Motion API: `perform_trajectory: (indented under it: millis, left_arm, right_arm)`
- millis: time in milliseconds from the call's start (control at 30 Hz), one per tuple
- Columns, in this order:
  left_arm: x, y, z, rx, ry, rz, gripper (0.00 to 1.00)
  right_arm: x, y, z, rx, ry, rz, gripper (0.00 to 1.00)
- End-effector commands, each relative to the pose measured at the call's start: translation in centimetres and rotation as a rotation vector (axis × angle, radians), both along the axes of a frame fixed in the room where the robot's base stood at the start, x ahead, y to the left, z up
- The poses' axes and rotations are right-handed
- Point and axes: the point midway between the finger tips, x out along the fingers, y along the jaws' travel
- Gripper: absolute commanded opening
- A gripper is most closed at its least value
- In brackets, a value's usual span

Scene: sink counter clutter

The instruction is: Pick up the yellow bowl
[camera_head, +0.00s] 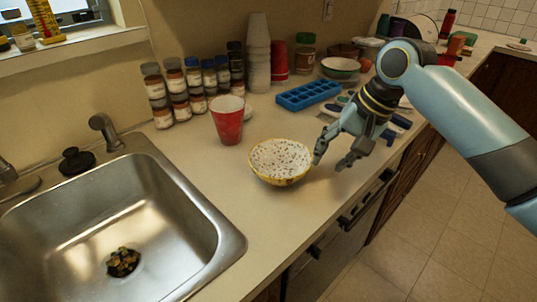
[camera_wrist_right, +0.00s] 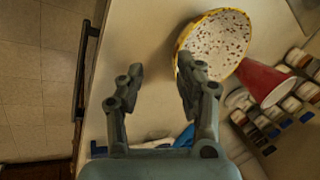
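The yellow bowl (camera_head: 280,161) stands upright on the counter to the right of the sink. Its inside is white with dark speckles, and its rim and outside are yellow. My right gripper (camera_head: 333,161) is open and empty, just right of the bowl, with one fingertip close to the rim. In the right wrist view the bowl (camera_wrist_right: 215,42) lies beyond the fingertips and to their right, and nothing is between the fingers of the gripper (camera_wrist_right: 156,75). I cannot tell whether the nearer finger touches the bowl. My left gripper is not in view.
A red cup (camera_head: 228,122) stands close behind the bowl, to its left. A steel sink (camera_head: 120,225) is at the left. Spice jars (camera_head: 179,90), stacked cups (camera_head: 258,55) and a blue ice tray (camera_head: 308,94) stand behind. The counter in front of the bowl is clear.

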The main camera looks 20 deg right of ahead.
Motion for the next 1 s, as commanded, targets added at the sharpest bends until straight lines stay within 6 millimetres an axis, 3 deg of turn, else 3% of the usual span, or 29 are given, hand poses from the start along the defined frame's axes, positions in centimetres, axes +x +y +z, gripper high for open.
perform_trajectory:
  millis: [67,167,433,1000]
  left_arm:
    - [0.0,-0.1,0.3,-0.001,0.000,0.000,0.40]
    - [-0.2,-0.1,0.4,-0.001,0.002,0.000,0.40]
    - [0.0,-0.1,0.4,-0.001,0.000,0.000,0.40]
    - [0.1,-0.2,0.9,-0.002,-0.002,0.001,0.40]
  right_arm:
    - [1.2,-0.6,1.7,0.032,0.010,-0.049,0.36]
    - [2.0,-0.7,2.4,0.062,0.021,-0.085,0.36]
    - [3.3,0.4,-1.3,0.070,0.026,-0.094,0.36]
    - [4.7,2.4,-7.1,0.065,0.023,-0.092,0.36]
